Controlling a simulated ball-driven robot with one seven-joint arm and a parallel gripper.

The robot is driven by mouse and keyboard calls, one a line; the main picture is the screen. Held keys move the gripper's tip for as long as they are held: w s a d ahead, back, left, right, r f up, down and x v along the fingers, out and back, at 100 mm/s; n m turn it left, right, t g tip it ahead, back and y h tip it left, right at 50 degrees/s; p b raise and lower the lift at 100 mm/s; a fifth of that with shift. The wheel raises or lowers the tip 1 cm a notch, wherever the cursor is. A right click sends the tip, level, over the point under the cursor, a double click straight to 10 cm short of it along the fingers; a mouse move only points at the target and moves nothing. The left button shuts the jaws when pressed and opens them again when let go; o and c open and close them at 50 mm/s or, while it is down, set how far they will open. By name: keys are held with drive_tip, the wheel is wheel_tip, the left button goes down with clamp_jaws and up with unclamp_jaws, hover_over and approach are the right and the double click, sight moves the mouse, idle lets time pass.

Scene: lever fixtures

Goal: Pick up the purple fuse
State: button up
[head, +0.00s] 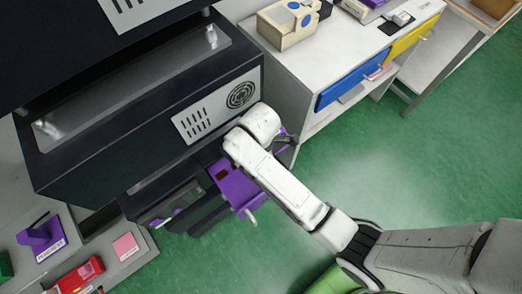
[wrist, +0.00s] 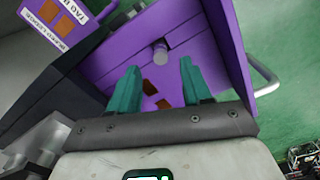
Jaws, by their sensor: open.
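A purple box-like unit (head: 238,190) hangs at the front of the dark cabinet in the head view, with copper-coloured patches and a metal handle. A smaller purple labelled block (head: 40,236) sits at lower left. I cannot tell which purple piece is the fuse.
The dark cabinet (head: 150,125) with vents stands close to my arm. A white bench (head: 345,50) with blue and yellow drawers is at upper right. A red block (head: 80,275) and a pink block (head: 126,246) are at lower left. Green floor (head: 400,160) is clear at right.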

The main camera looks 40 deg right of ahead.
wheel_tip(320, 180, down, 5)
drive_tip(key=shift+s+d+f, duration=0.1)
idle(0.3)
clamp_jaws()
